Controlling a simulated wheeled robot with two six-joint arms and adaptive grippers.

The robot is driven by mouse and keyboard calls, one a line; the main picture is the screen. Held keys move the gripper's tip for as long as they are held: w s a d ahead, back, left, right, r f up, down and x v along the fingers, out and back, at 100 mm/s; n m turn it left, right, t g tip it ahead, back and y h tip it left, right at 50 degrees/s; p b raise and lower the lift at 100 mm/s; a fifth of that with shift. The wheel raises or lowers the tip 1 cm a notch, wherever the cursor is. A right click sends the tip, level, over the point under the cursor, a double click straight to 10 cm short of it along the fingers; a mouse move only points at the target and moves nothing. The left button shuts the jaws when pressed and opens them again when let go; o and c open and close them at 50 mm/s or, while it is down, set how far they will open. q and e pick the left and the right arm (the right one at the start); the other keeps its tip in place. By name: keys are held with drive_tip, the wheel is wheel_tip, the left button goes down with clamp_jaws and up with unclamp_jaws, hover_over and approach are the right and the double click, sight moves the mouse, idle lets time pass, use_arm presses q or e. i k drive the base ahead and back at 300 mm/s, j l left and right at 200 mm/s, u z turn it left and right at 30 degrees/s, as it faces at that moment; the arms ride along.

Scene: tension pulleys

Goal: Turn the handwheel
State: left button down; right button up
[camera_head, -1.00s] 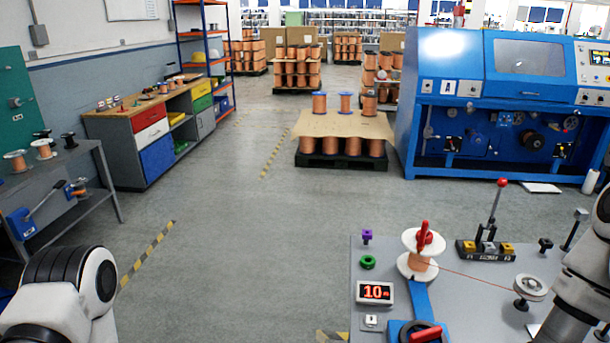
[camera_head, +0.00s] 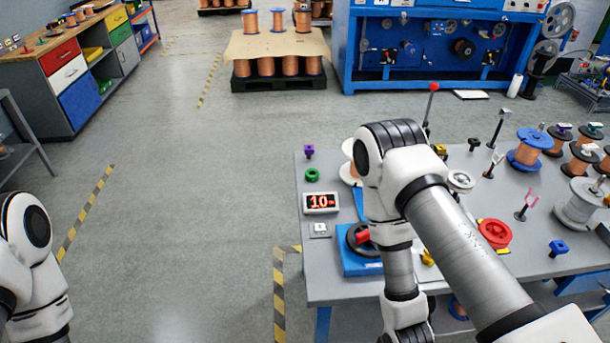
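The handwheel (camera_head: 353,245) is a dark wheel with a red handle (camera_head: 362,237) on a blue base (camera_head: 360,268) near the front left of the grey table (camera_head: 325,285). My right arm covers its right side. That arm reaches over the table, bends at the elbow and hangs down just right of the handwheel; its gripper does not show. Only links of my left arm show at the left edge, and its gripper is out of view.
A green ring (camera_head: 312,175) and a purple part (camera_head: 309,152) lie at the table's back left. A red round part (camera_head: 495,233), a blue-flanged spool (camera_head: 528,150) and several other spools stand to the right. The floor left of the table is clear.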

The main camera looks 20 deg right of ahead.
sight(363, 238)
drive_tip(key=i+j+z, duration=0.15)
drive_tip(key=z, duration=0.2)
drive_tip(key=i+j+z, duration=0.2)
drive_tip(key=z, duration=0.2)
drive_tip(key=i+j+z, duration=0.15)
drive_tip(key=j+z, duration=0.2)
